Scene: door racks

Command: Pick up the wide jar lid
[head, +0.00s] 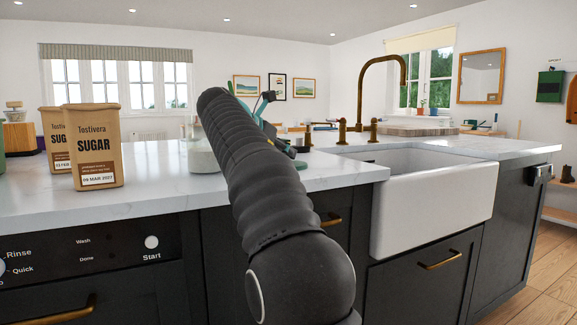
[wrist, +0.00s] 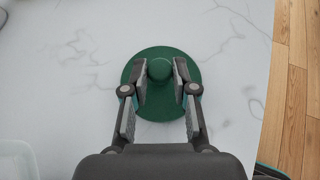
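The wide jar lid (wrist: 160,108) is a dark green disc with a round knob (wrist: 159,69) on top. In the wrist view it shows over the white marbled surface, with its rim running out on both sides of my fingers. My gripper (wrist: 160,66) is above it, one finger on each side of the knob. I cannot tell whether the lid rests on the counter or is lifted.
The counter (head: 335,178) carries brown sugar bags (head: 96,147) at the left. A glass jar (head: 203,155) stands partly behind my arm. A white sink (head: 436,205) with a brass faucet (head: 362,92) is at the right. The wrist view shows the counter's edge and wooden floor (wrist: 297,90) at right.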

